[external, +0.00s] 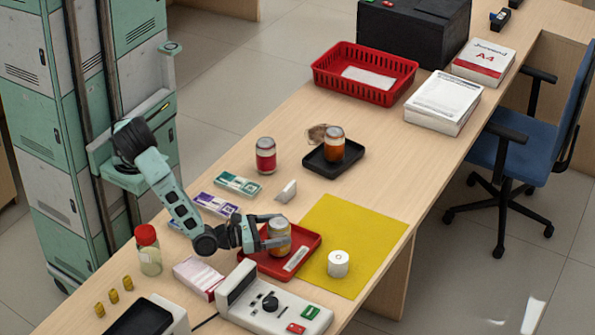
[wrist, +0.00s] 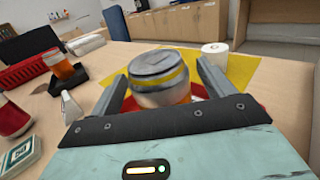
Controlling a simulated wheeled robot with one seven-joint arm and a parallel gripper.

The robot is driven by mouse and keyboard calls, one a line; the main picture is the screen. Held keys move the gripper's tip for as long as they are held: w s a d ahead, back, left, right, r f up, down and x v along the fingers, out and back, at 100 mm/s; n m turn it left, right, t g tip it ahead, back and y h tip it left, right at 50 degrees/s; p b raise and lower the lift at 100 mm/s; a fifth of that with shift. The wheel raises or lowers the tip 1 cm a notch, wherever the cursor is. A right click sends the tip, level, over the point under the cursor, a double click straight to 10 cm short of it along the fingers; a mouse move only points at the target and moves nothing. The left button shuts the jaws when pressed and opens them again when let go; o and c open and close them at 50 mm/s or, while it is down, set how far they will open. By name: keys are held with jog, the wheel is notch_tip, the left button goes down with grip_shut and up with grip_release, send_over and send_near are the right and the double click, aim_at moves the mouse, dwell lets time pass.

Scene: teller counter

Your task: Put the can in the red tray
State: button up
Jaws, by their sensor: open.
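A can (external: 281,232) with a grey top and a yellow-orange side stands at the red tray (external: 255,265), toward its back left part. The can also shows in the wrist view (wrist: 160,76), upright between the fingers. My gripper (external: 276,231) is open, with one finger on each side of the can. In the wrist view a small gap shows beside the fingers; I cannot tell if either touches. The can's base is mostly hidden by the fingers.
A yellow mat (external: 360,235) with a white roll (external: 338,263) adjoins the tray. A red can (external: 265,155), a black tray (external: 318,168) holding an orange jar (external: 333,146), and a white wedge (external: 286,191) stand behind. A card terminal (external: 270,305) is in front. A red basket (external: 380,92) is farther back.

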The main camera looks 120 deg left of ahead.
jog(key=shift+v, duration=2.5)
